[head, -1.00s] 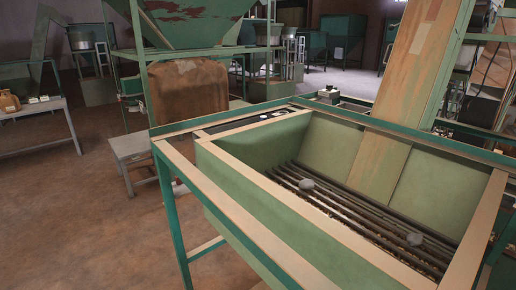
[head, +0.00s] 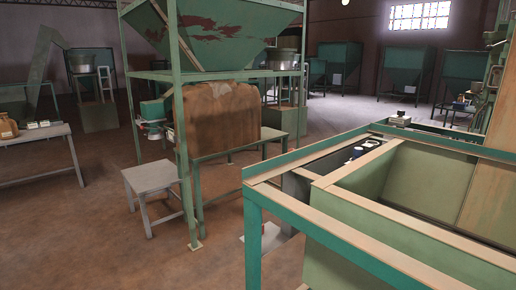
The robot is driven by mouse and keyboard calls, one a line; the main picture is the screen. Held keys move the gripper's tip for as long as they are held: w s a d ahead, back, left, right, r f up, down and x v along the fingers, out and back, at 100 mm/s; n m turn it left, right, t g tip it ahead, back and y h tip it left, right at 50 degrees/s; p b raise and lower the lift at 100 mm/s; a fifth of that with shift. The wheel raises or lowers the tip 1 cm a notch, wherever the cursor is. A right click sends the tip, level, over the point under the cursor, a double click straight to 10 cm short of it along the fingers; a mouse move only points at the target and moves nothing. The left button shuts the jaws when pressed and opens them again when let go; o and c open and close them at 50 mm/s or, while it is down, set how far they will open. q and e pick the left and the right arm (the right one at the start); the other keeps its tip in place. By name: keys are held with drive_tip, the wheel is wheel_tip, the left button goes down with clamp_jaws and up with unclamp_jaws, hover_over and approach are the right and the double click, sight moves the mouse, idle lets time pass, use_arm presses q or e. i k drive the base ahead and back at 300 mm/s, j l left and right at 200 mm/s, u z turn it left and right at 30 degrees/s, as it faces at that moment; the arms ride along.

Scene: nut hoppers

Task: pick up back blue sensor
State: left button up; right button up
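I cannot make out a blue sensor in the head view. The near green hopper box (head: 350,262) stands at the right inside a green frame with tan rails. A dark strip with small pale, round items (head: 352,152) lies along its far edge; they are too small to identify. Neither of my grippers is in view.
A small grey table (head: 150,178) stands left of the hopper, by a tall green hopper (head: 215,35) on legs with a brown sack (head: 222,118). Another table (head: 35,138) is at far left. Brown floor between them is open.

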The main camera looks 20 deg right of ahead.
sight(358, 152)
drive_tip(key=i+j+u, duration=0.3)
drive_tip(key=i, duration=0.5)
drive_tip(key=i+u, duration=0.3)
drive_tip(key=i, duration=0.5)
drive_tip(key=i+z, duration=0.75)
drive_tip(key=i+j+z, duration=0.25)
drive_tip(key=i+z, duration=0.15)
drive_tip(key=i, duration=0.15)
